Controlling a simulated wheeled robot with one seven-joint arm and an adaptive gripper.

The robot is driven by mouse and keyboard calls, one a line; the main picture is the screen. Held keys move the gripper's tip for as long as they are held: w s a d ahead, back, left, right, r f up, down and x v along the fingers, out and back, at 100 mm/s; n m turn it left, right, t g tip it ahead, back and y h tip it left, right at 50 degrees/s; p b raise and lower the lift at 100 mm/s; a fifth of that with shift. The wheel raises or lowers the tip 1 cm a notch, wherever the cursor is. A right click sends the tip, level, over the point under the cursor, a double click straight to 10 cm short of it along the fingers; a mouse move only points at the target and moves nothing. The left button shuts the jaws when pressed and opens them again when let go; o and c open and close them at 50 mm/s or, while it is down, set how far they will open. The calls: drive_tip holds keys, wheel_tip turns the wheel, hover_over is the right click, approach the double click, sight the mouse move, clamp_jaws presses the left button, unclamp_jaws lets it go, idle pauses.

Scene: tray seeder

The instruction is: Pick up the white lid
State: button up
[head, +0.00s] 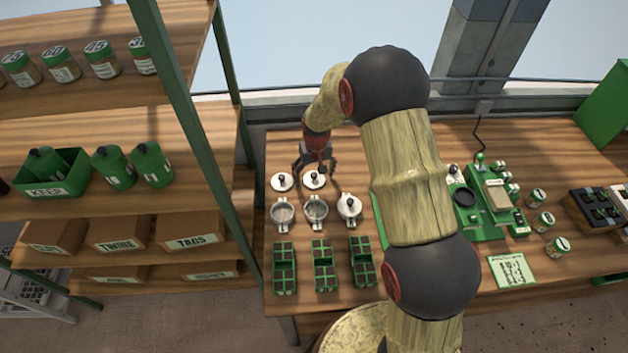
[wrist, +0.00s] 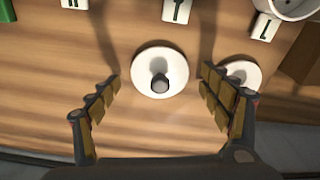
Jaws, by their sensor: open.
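A round white lid (wrist: 145,82) with a dark knob lies flat on the wooden bench, in the middle of the wrist view. In the head view this appears to be the lid (head: 315,183) below my gripper (head: 316,168). My gripper (wrist: 160,76) is open and empty, its two fingers apart on either side of the lid and not visibly touching it. A second white lid (wrist: 243,72) is partly hidden behind the right finger in the wrist view. In the head view a white lid (head: 281,182) lies left of the one under my gripper.
Two open pots (head: 283,213) (head: 316,211) and a lidded pot (head: 349,208) stand in front of the lids. Green seed trays (head: 284,268) lie nearer the front edge. A shelf post (head: 190,120) rises at the left. Green equipment (head: 490,205) stands at the right.

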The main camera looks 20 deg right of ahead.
drive_tip(key=c, duration=0.4)
drive_tip(key=c, duration=0.6)
drive_tip(key=shift+r, duration=0.15)
